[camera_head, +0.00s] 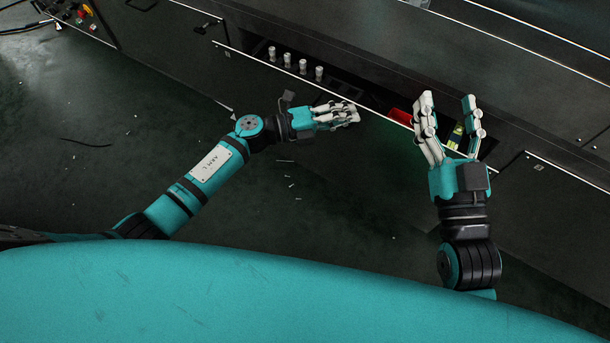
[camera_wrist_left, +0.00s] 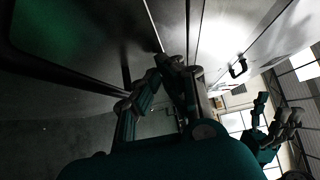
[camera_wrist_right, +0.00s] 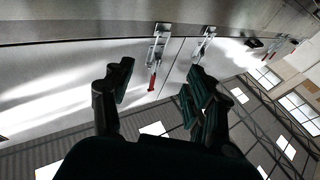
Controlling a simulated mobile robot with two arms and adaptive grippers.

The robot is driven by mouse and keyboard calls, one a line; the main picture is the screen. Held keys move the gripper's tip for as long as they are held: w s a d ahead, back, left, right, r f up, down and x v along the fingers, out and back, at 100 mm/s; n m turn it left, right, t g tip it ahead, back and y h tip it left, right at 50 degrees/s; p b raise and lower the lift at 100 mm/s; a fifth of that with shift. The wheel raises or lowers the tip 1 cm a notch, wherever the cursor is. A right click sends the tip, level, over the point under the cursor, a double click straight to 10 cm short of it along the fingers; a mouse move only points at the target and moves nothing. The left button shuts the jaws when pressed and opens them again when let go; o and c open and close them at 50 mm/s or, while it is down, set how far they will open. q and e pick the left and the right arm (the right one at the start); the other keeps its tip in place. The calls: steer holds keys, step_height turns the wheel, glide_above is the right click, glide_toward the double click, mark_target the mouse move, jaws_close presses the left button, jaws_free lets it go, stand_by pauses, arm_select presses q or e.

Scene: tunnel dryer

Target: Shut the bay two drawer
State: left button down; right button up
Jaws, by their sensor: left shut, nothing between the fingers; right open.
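A dark drawer (camera_head: 250,58) stands open in the head view, its pale front rim running diagonally down to the right. I cannot read a bay label on it. Inside are several grey pegs (camera_head: 303,67), a red object (camera_head: 400,116) and a yellow-green container (camera_head: 456,137). My left gripper (camera_head: 354,112) is shut and empty beside the drawer's front rim; I cannot tell whether it touches. My right gripper (camera_head: 446,98) is open and empty, its fingers across the front rim near the drawer's right part. The fingers hide some of the contents.
Closed dark panels lie on both sides, with a handle (camera_head: 516,160) at the right. Red and yellow controls (camera_head: 84,10) are at the upper left. A latch with a red grip (camera_wrist_right: 153,75) shows in the right wrist view. The dark floor (camera_head: 60,150) at left is mostly clear.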

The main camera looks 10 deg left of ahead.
arm_select(q)
steer(key=shift+w+d+b, duration=0.2)
steer(key=shift+w+d, duration=0.1)
steer(key=shift+w, duration=0.45)
steer(key=shift+w+d+b, duration=0.25)
steer(key=shift+w, duration=0.5)
steer(key=shift+w+d+b, duration=0.2)
steer(key=shift+w+d, duration=0.1)
steer(key=shift+w, duration=0.45)
arm_select(e)
steer(key=s+r+t+y, duration=0.1)
steer(key=s+r+t, duration=0.2)
steer(key=r, duration=0.3)
steer(key=shift+s+r+t+y, duration=0.25)
steer(key=shift+s+t+y, duration=0.1)
steer(key=shift+t, duration=0.55)
arm_select(q)
steer(key=shift+s, duration=0.1)
